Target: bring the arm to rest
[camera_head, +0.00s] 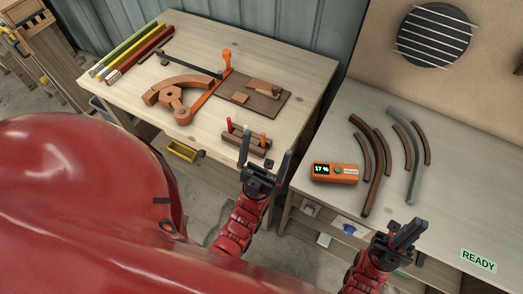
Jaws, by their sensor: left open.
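My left gripper (267,145) is open, its two fingers spread and pointing up. My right gripper (408,231) is at the lower right, over the front edge of the right table. Its fingers are seen at a slant, so whether they are open or shut is unclear. No held object shows in it.
The left table (205,40) carries a wooden jig (178,97), a brown board (252,104) and coloured bars (140,58). The right table (455,215) carries an orange meter reading 17 % (335,173), curved strips (377,165) and a READY label (478,261). Its middle right is clear.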

